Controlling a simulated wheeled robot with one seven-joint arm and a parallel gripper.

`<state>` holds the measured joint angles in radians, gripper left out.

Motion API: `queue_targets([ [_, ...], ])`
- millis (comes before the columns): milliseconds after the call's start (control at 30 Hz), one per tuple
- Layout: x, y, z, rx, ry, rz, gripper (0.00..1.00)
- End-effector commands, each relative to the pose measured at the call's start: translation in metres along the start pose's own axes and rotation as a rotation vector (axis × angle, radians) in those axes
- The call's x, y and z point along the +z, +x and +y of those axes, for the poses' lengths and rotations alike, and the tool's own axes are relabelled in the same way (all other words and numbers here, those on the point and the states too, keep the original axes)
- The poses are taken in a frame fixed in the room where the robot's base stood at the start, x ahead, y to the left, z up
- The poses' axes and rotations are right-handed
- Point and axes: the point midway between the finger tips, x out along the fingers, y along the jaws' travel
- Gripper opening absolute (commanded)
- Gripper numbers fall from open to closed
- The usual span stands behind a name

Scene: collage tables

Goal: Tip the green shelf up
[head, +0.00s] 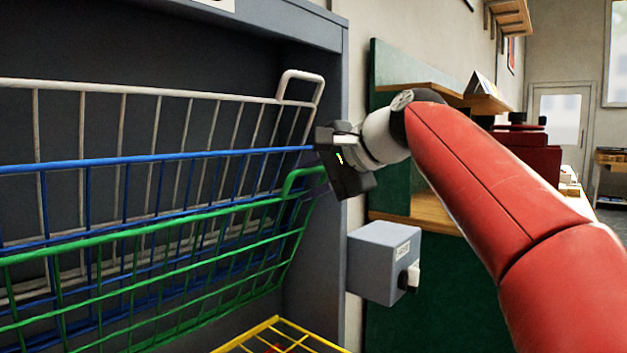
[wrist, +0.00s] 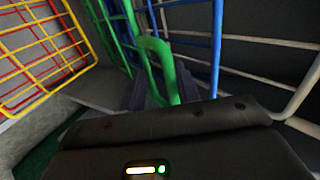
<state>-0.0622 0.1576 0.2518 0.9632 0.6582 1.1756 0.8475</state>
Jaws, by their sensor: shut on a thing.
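The green wire shelf (head: 150,265) is in the head view at the left, inside a dark grey rack. It stands steeply tilted, with its front rail high and its wires sloping down. Its looped handle (head: 290,180) is at its right end. My gripper (head: 318,180) is at that handle, at the rack's right side. In the wrist view the green handle (wrist: 153,42) runs down between the two dark fingers of my gripper (wrist: 162,88), which is shut on it. The fingertips are partly hidden in the head view.
A blue shelf (head: 130,160) and a white shelf (head: 150,91) stand tilted just behind the green one. A yellow shelf (head: 278,322) lies lower down. A grey box with a knob (head: 378,262) sits right of the rack, below my arm.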

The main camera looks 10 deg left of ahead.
Motion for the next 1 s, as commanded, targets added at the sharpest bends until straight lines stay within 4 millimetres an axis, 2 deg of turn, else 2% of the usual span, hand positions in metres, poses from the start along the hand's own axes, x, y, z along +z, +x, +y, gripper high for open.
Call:
queue_targets([
  [33,0.001,0.009,0.008,0.018,0.007,-0.019,0.00],
  [200,0.002,0.009,0.008,0.018,0.007,-0.020,0.00],
  [233,0.002,0.009,0.008,0.017,0.007,-0.020,0.33],
  [767,0.000,0.005,0.005,0.007,0.006,-0.010,0.33],
  [1000,-0.002,-0.003,0.017,-0.036,0.007,-0.004,0.33],
])
